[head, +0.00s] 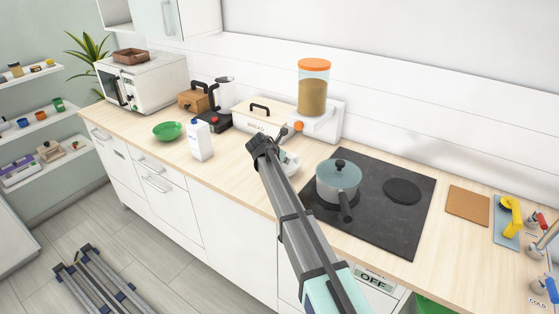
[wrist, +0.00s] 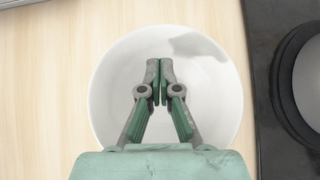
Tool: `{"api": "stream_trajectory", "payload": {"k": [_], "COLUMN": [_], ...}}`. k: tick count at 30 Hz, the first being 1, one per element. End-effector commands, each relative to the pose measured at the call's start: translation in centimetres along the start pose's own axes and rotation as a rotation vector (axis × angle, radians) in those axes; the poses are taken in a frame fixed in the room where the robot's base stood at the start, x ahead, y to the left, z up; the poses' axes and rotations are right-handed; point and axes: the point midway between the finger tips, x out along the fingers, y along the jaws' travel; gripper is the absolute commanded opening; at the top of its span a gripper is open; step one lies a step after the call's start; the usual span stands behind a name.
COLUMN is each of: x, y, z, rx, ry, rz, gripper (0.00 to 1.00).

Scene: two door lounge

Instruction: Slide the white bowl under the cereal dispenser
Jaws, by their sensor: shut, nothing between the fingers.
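The white bowl (wrist: 215,110) fills the middle of the wrist view, seen from above, on the light wood counter. In the head view the bowl (head: 291,161) is mostly hidden behind my arm, left of the hob. My gripper (wrist: 160,72) is shut and empty, with its fingertips over the bowl's inside; I cannot tell whether they touch it. In the head view my arm hides the fingers. The cereal dispenser (head: 313,92), with an orange lid, clear body and brown cereal, stands on a white base at the wall, behind the bowl.
A grey-blue pot (head: 338,178) sits on the black hob (head: 379,218), just right of the bowl. A bread box (head: 262,121) stands behind left. A white bottle (head: 200,141) and a green bowl (head: 167,131) are farther left. The counter between bottle and my arm is clear.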

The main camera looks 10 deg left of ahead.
Motion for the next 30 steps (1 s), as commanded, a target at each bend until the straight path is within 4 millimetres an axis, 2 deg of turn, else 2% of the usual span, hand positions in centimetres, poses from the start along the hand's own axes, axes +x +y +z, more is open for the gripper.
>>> {"api": "stream_trajectory", "payload": {"k": [15, 23, 30], "x": [0.7, 3.0, 3.2], "y": [0.0, 0.2, 0.0], "z": [0.6, 3.1, 3.1], "rx": [0.0, 0.001, -0.001], "ry": [0.0, 0.0, 0.0], "rz": [0.0, -0.001, 0.0], "gripper": [0.0, 0.0, 0.0]}}
